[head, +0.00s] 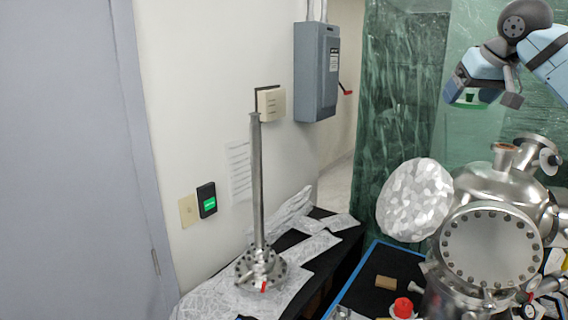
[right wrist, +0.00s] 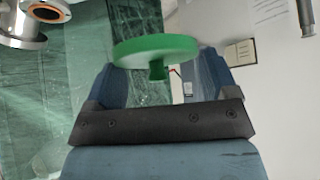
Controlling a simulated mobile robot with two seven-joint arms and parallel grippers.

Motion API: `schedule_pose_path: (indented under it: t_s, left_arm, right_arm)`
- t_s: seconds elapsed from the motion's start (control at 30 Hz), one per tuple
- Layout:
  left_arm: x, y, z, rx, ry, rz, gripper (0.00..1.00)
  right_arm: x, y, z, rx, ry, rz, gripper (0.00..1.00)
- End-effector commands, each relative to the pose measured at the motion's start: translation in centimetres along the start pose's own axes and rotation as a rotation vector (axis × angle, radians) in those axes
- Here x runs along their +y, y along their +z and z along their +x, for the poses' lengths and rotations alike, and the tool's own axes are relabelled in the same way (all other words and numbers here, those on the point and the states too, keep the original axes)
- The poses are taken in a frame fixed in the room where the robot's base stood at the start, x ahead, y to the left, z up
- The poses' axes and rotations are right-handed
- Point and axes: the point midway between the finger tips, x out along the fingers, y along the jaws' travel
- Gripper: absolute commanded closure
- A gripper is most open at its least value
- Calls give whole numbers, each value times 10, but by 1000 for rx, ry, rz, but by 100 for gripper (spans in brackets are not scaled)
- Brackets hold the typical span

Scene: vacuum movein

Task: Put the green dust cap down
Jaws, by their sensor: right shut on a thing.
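The green dust cap (right wrist: 155,50) is a round disc with a short stem, large in the right wrist view. My right gripper (right wrist: 158,78) is shut on its stem, between two blue fingers. In the head view the right gripper (head: 486,94) is high at the upper right, well above the steel chamber. Only a little of the green cap (head: 467,97) shows there, at the gripper's lower left. The cap is in the air and touches nothing but the gripper. My left gripper is not in view.
The steel vacuum chamber (head: 490,246), with flanges and a foil-covered round part (head: 414,200), fills the right. A blue-edged dark surface at the bottom bears a brown block (head: 385,282) and a red cap (head: 403,308). A tall steel tube (head: 257,185) stands on a foil-strewn black bench.

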Motion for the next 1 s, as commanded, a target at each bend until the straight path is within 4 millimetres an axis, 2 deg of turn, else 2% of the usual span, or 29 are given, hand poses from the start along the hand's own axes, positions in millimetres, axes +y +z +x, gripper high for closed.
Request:
schedule_pose_path:
  t_s: [0.03, 0.2, 0.4, 0.6, 0.7, 1.0]
  left_arm:
    - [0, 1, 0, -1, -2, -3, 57]
    - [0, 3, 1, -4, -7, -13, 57]
    - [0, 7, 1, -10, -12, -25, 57]
    - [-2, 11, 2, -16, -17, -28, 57]
    - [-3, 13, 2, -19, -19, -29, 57]
    - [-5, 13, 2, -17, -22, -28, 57]
  right_arm:
    - [-17, 11, 24, -7, 4, -1, 47]
    - [-74, 53, 96, -7, 12, 13, 47]
    - [-134, 111, 158, -6, 5, 4, 47]
    - [-175, 158, 190, -2, -9, -10, 47]
    - [-185, 170, 198, -1, -12, -14, 47]
    - [-191, 177, 201, 0, -14, -16, 47]
